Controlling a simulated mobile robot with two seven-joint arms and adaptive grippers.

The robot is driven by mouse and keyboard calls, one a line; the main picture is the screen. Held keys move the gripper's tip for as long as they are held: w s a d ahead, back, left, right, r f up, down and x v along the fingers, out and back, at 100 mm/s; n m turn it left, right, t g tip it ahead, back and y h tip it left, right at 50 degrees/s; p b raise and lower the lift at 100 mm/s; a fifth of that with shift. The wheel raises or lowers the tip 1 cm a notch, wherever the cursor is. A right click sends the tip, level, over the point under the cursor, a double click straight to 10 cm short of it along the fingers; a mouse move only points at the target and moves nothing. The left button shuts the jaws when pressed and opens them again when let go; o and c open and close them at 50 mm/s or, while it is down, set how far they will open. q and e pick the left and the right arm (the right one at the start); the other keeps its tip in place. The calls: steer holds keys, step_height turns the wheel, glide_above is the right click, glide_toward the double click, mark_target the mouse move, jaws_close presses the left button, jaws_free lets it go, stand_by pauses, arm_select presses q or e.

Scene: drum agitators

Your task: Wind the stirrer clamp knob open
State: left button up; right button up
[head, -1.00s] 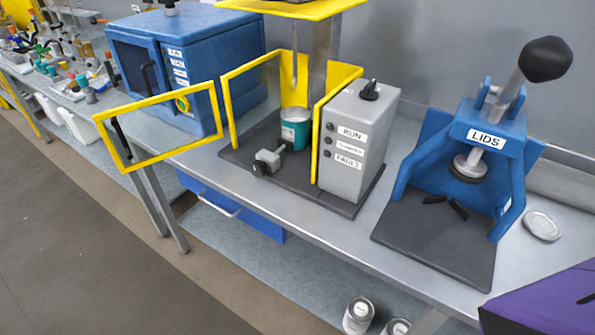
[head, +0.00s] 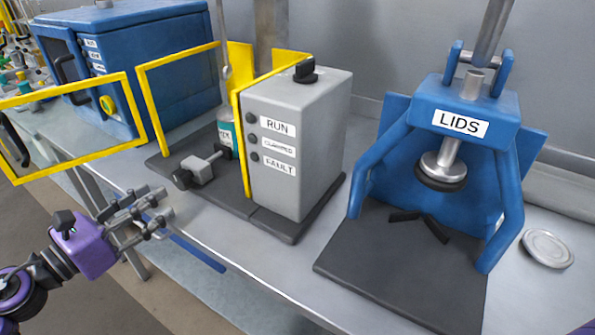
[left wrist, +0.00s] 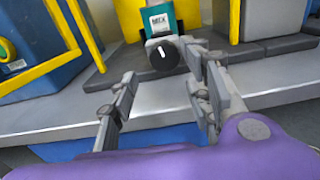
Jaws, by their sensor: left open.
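The stirrer clamp knob (head: 182,179) is a dark round knob on the front of a small grey clamp block (head: 202,168), at the foot of the stirrer. In the left wrist view the knob (left wrist: 163,54) faces me with a white mark, in front of a teal can (left wrist: 158,20) labelled MIX. The can (head: 226,135) is partly hidden behind the guard in the head view. My left gripper (head: 158,208) is open and empty, in front of the bench edge and short of the knob. Its fingers point at the knob, apart from it. My right gripper is out of view.
The yellow guard door (head: 75,172) stands swung out left of my left gripper. The grey control box (head: 295,145) with RUN and FAULT labels stands right of the clamp. A blue LIDS press (head: 457,110) and a loose lid (head: 548,248) are farther right.

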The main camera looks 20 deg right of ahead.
mark_target(175, 181)
arm_select(q)
steer(key=x, duration=0.5)
steer(key=shift+d+p, duration=0.15)
steer(key=shift+p, duration=0.2)
steer(key=c, duration=1.1)
steer(key=shift+o, duration=0.2)
steer(key=shift+n, duration=0.3)
